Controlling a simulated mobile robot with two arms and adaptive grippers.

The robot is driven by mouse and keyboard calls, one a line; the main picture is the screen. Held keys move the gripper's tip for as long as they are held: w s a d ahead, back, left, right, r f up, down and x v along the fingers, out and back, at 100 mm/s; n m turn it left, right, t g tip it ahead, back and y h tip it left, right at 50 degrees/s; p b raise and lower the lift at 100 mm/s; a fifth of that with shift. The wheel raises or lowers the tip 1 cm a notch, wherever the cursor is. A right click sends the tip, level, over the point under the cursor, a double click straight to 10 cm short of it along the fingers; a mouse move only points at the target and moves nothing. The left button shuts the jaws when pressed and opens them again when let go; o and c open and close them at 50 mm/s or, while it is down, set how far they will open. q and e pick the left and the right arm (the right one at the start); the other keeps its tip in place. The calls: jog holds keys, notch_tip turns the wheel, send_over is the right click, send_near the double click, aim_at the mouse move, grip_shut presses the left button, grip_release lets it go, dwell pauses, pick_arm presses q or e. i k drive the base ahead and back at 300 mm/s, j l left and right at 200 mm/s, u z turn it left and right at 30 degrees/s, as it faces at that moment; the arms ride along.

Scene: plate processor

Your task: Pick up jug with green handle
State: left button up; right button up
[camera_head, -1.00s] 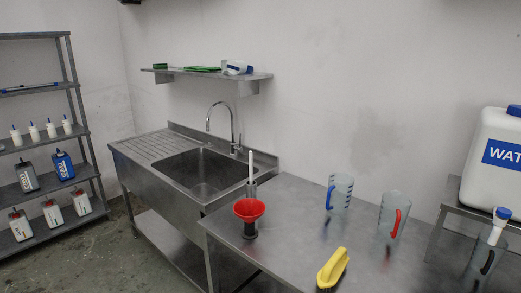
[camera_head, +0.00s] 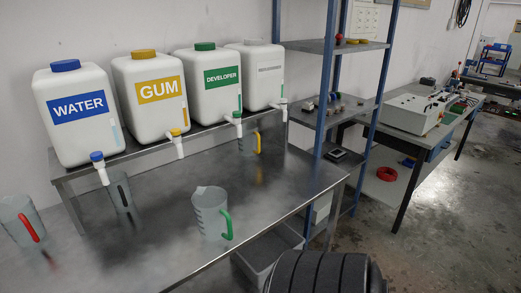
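The jug with the green handle (camera_head: 208,212) is a clear measuring jug standing upright on the steel table, near its front edge. Its green handle (camera_head: 227,224) is on the right side, facing the front. Nothing touches or covers the jug. Neither of my grippers shows in the view.
A jug with a red handle (camera_head: 18,222) stands at the far left. Jugs with black (camera_head: 120,194) and yellow (camera_head: 247,142) handles stand under the taps of the WATER (camera_head: 78,135) and DEVELOPER (camera_head: 217,100) containers. Table is clear around the green-handled jug. A grey bin (camera_head: 262,262) sits below.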

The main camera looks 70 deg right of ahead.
aim_at(209, 204)
jog(key=z, duration=1.8)
